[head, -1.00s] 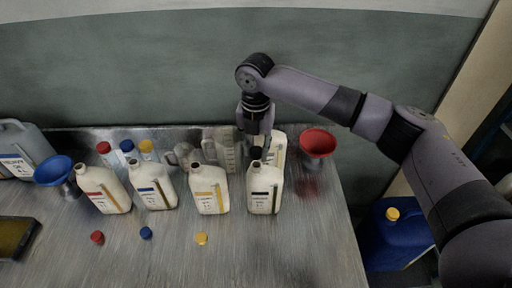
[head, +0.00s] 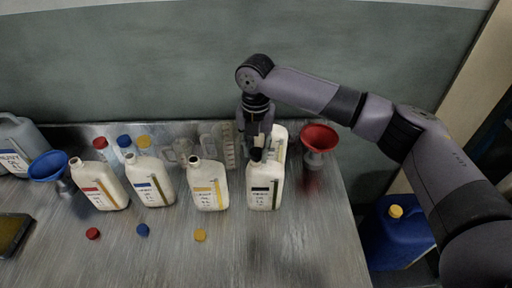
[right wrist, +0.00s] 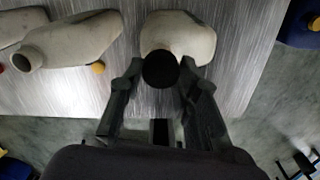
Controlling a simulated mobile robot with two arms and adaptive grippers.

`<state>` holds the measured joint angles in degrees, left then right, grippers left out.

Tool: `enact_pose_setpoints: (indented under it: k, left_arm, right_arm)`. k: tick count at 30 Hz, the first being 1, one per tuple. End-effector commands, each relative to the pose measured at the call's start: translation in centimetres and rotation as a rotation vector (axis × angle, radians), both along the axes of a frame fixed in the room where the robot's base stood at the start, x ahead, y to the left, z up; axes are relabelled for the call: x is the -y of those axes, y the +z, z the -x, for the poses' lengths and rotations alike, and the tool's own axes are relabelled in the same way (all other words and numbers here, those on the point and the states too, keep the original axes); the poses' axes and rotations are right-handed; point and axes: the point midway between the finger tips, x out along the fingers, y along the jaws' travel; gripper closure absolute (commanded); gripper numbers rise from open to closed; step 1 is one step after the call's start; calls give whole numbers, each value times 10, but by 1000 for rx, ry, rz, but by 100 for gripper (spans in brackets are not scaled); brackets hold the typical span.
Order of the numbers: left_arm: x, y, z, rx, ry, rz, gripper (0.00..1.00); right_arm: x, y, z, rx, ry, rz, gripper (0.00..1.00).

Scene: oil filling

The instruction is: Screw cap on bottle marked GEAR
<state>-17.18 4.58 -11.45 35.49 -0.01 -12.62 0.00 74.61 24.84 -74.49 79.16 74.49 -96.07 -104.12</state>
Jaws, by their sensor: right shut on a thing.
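A white bottle with a black label band (head: 263,187) stands upright at the right end of a row of similar bottles. The label wording is too small to read. My right gripper (head: 257,148) comes down from above and behind onto this bottle's neck. In the right wrist view, its two fingers (right wrist: 160,80) are on either side of a round black cap (right wrist: 161,69). The cap is over the mouth of the white bottle (right wrist: 185,35). I cannot tell how far it is threaded. My left gripper is not in view.
Bottles with yellow (head: 207,186), blue (head: 151,183) and red (head: 100,186) bands stand to the left, open. Loose red (head: 93,233), blue (head: 142,230) and yellow (head: 200,235) caps lie in front. A red funnel (head: 320,138) stands close right.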

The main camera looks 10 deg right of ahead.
Motion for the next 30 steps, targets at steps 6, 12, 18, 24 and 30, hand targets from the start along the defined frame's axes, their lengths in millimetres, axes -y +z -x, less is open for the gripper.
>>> enact_pose_setpoints:
  k: [6,12,18,24,30]
  left_arm:
    - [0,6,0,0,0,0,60]
    - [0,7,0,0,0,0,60]
    - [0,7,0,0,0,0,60]
    - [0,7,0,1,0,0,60]
    - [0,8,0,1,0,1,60]
  right_arm:
    - [0,-1,0,0,0,0,78]
    - [0,-3,0,0,1,0,78]
    - [0,-3,0,0,0,0,78]
    - [0,-4,0,-1,0,0,78]
    - [-1,-8,0,-1,1,-1,78]
